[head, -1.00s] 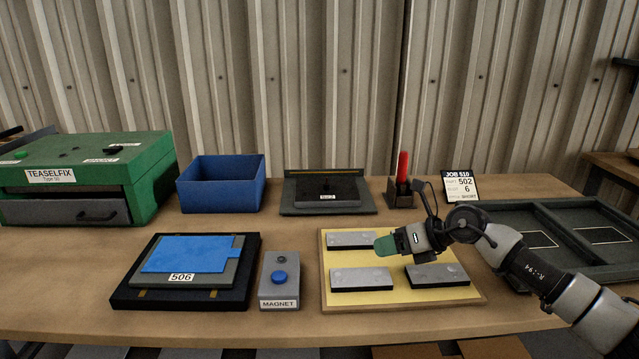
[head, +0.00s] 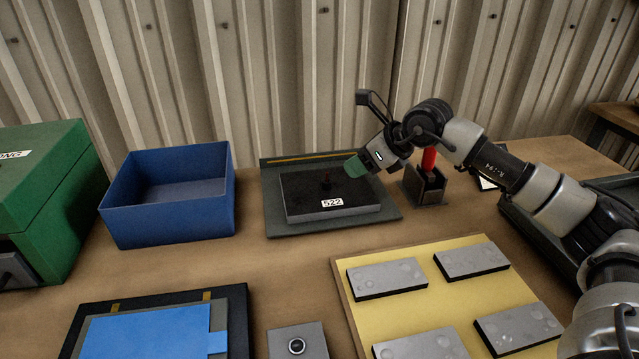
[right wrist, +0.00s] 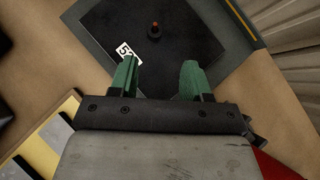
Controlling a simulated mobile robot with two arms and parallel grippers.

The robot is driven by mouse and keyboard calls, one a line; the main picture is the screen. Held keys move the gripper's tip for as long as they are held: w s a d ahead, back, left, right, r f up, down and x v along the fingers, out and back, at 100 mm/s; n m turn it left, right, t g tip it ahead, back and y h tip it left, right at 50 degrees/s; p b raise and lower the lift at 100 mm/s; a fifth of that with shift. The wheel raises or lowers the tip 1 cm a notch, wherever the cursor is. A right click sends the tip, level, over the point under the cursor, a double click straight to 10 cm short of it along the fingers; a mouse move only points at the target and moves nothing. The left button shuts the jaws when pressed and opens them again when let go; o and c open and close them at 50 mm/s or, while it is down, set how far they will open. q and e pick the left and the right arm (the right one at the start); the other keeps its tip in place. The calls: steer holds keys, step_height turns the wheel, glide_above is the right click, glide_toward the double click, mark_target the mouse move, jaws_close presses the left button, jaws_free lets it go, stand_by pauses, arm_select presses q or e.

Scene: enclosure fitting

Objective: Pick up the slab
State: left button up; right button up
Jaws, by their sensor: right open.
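My right gripper (head: 355,168) is above the slab's right back part. Its green fingers (right wrist: 158,75) are apart with nothing between them. The gap between fingers and slab is hard to judge. My left gripper is not in view.
A blue open bin (head: 165,220) stands left of the slab. A red-handled thing in a dark holder (head: 426,185) stands close to its right, beneath my right arm. Several grey blocks lie on a yellow board (head: 425,313) in front. A blue-topped plate (head: 150,334) lies front left.

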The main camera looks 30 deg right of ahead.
mark_target(328, 180)
steer(key=x, duration=0.6)
steer(key=p+x, duration=0.1)
steer(key=x, duration=0.2)
steer(key=shift+s+a, duration=0.1)
steer(key=shift+a, duration=0.35)
steer(key=shift+c, duration=0.2)
jaws_close()
